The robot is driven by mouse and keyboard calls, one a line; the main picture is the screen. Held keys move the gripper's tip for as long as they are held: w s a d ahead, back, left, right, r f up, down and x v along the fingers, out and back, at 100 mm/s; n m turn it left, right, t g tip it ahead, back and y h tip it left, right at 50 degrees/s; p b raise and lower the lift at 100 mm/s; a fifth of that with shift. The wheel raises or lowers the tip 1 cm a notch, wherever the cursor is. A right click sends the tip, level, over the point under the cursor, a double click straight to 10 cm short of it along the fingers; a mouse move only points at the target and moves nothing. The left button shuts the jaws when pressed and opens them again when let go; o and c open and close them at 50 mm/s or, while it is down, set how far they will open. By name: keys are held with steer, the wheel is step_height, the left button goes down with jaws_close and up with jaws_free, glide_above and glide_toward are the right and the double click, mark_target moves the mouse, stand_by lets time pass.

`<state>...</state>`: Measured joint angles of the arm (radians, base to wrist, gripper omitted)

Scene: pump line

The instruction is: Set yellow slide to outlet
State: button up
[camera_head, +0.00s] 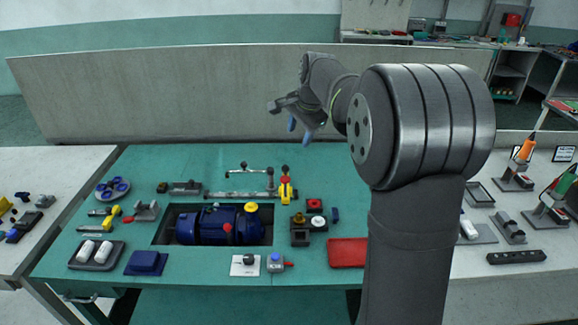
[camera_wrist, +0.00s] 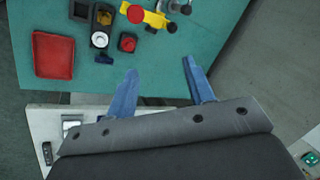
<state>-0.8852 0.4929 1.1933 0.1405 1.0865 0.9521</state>
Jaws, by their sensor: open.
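The yellow slide (camera_head: 287,192) is a small yellow block with red on it, standing at the right end of a grey pipe (camera_head: 235,195) on the green bench. In the wrist view the yellow slide (camera_wrist: 155,19) is at the top edge, with a round red knob (camera_wrist: 135,14) beside it. An outlet marking cannot be made out. My gripper (camera_head: 299,131) is open and empty, raised above the back of the bench. Its blue fingers also show in the wrist view (camera_wrist: 160,68), apart from the slide.
A blue pump (camera_head: 205,228) sits in a recess left of the slide. A box with red and white buttons (camera_head: 316,206) stands just right of it, and a red tray (camera_head: 347,253) lies nearer the front. A low grey panel (camera_head: 170,92) runs behind the bench.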

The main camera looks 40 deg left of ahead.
steer(key=w+a+f+n, duration=0.1)
steer(key=a+f+n, duration=0.25)
steer(key=n, duration=0.95)
glide_toward(285, 166)
steer(key=shift+t, duration=0.4)
steer(key=x, duration=1)
steer(key=shift+s+f, duration=0.2)
steer(key=shift+s, duration=0.1)
jaws_close()
